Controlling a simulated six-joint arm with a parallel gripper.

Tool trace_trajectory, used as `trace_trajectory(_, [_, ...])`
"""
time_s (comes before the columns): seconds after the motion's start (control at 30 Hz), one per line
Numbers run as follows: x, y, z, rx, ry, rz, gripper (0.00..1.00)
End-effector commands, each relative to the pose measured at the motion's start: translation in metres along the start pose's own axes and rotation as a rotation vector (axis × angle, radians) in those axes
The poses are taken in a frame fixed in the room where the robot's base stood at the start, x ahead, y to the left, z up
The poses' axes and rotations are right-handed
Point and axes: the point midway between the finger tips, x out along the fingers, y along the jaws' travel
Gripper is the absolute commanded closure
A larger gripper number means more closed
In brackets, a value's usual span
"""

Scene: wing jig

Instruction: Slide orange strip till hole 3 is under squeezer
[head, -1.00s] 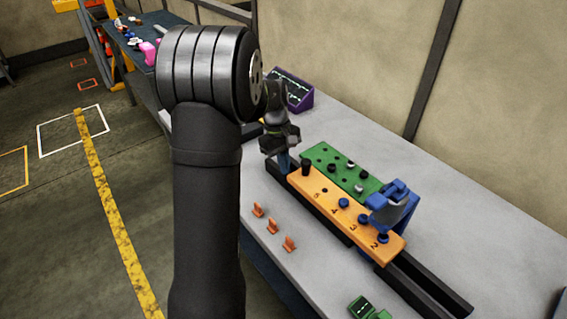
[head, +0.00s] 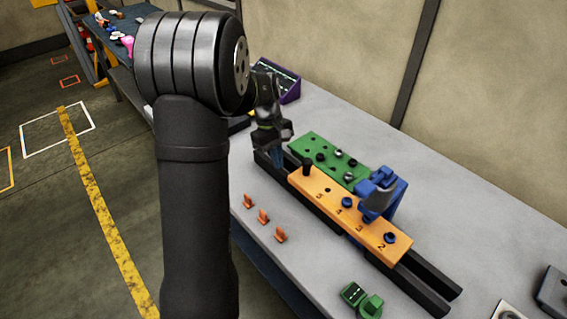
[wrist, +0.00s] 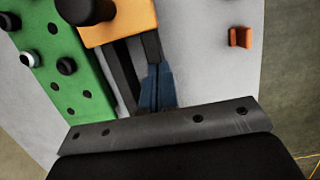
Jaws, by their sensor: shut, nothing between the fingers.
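The orange strip (head: 328,187), with printed numbers and a black upright peg (head: 308,166) at its far end, lies along dark rails. The blue squeezer (head: 385,187) stands beside it, its grey jaw reaching over the strip near number 3. The jaw hides hole 3, so I cannot tell exact alignment. Blue fasteners show by number 4 (head: 347,202) and number 2 (head: 390,237). My gripper (head: 278,161) is shut and empty, low at the strip's far end. In the wrist view its blue fingers (wrist: 157,85) are just behind the strip's end (wrist: 125,28); contact is unclear.
A green plate (head: 312,143) with dark holes and several fasteners lies beside the strip. Small orange clips (head: 263,216) stand on the grey table at the near side. A green device (head: 360,298) sits near the front edge. The rails (head: 432,283) extend free beyond the strip's near end.

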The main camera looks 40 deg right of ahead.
Motion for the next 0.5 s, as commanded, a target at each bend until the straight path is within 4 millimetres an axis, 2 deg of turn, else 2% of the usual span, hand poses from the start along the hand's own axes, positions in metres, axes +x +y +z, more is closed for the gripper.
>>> trace_trajectory(0.03, [-0.002,-0.001,-0.013,-0.004,0.0,0.001,1.0])
trace_trajectory(0.3, [-0.066,0.0,-0.011,0.0,0.003,0.003,1.0])
trace_trajectory(0.5, [-0.095,0.0,-0.011,0.0,0.002,0.001,1.0])
